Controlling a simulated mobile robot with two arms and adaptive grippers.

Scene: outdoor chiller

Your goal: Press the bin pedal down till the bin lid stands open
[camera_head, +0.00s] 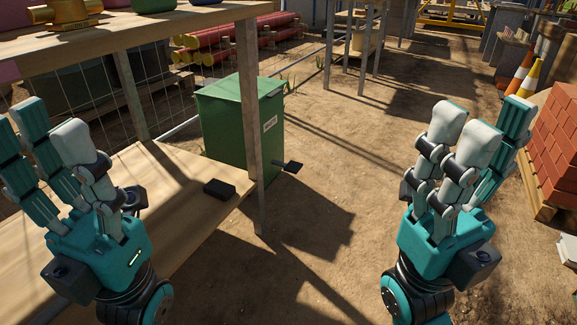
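The green bin (228,125) stands on the dirt ground left of the picture's middle, behind a wooden post. Its lid (240,88) is down. A dark pedal (288,166) sticks out low from its right side, and nothing touches it. My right gripper (481,130) is open and empty in the air at the right, apart from the bin and the pedal. My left gripper (50,135) is open and empty at the left, above the lower wooden shelf.
The wooden bench (150,175) with its post (249,100) stands before the bin. A black block (219,188) lies on the shelf. A brick stack (558,150) and traffic cones (527,75) stand at the right. The dirt between bin and bricks is clear.

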